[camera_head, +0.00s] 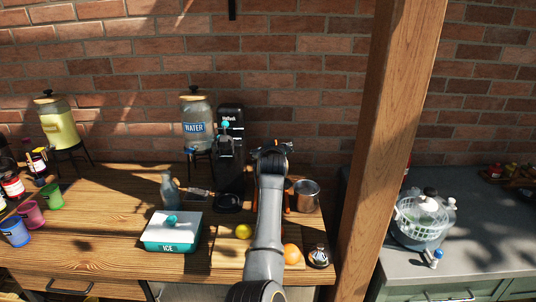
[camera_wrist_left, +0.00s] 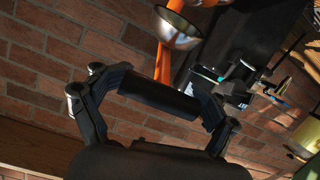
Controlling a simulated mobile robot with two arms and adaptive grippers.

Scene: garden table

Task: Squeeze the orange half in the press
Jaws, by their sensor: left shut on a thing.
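The press shows orange frame parts (camera_head: 287,203) behind my left arm in the head view. In the left wrist view its orange lever (camera_wrist_left: 163,62), a metal cup part (camera_wrist_left: 177,27) and a black handle grip (camera_wrist_left: 160,95) show. My left gripper (camera_head: 275,150) is shut on this black handle, with a finger at each end in the wrist view. An orange fruit (camera_head: 292,254) lies on the cutting board (camera_head: 228,259); I cannot tell whether it is whole or halved. Whether an orange half sits inside the press is hidden. My right gripper is not in view.
A steel cup (camera_head: 306,196) stands right of the press, and a black machine (camera_head: 230,150) stands left of it. A lemon (camera_head: 243,231), ice box (camera_head: 171,232), glass bottle (camera_head: 169,188) and small jar (camera_head: 318,256) are near. A wooden post (camera_head: 385,140) rises at the right.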

